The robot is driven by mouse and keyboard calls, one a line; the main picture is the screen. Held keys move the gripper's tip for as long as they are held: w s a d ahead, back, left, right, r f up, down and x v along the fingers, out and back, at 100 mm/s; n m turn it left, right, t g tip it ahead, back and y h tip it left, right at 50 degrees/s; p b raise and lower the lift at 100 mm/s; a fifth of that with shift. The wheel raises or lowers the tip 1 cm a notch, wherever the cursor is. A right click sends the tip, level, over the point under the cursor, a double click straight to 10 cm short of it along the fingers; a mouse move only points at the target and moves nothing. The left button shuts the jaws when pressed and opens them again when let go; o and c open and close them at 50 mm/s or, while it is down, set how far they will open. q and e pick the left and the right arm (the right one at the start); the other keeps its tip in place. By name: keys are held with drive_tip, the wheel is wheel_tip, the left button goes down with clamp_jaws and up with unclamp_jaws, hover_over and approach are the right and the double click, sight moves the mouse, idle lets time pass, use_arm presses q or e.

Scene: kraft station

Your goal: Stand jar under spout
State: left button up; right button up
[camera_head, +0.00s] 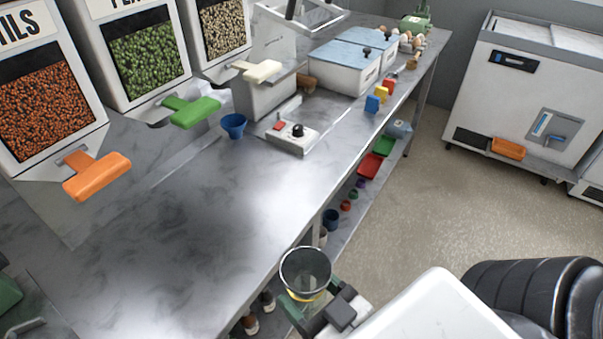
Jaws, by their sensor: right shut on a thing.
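The jar looks upright and open at the top, with no contents that I can make out. Three dispensers stand along the back left, with an orange lever (97,177), a green lever (195,112) and a cream lever (256,71). Their spout openings are mostly hidden behind the levers.
The grey marble worktop (190,240) is clear in front of the dispensers. A blue cup (233,125) and a control box (292,136) stand farther back. A lower shelf holds trays, including a red one (370,166). A white machine (535,95) stands at the right.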

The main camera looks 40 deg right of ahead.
drive_tip(key=shift+w+a, duration=0.15)
drive_tip(key=shift+w, duration=0.15)
drive_tip(key=w, duration=0.4)
drive_tip(key=w+a, duration=0.1)
drive_tip(key=w, duration=0.3)
drive_tip(key=w+p, duration=0.1)
drive_tip(key=w, duration=0.3)
drive_tip(key=shift+w+a+r, duration=0.15)
drive_tip(key=shift+a+r, duration=0.05)
drive_tip(key=shift+a, duration=0.15)
drive_tip(key=w, duration=0.5)
drive_tip(key=shift+a+p, duration=0.3)
drive_tip(key=shift+a, duration=0.05)
drive_tip(key=shift+f, duration=0.15)
use_arm(q)
drive_tip(key=shift+s+a+r, duration=0.1)
drive_tip(key=shift+s+r, duration=0.15)
drive_tip(key=shift+r, duration=0.2)
drive_tip(key=shift+s+a+r, duration=0.1)
drive_tip(key=shift+s+r, duration=0.1)
drive_tip(key=shift+r, duration=0.25)
use_arm(e)
drive_tip(key=shift+s, duration=0.15)
drive_tip(key=shift+f, duration=0.15)
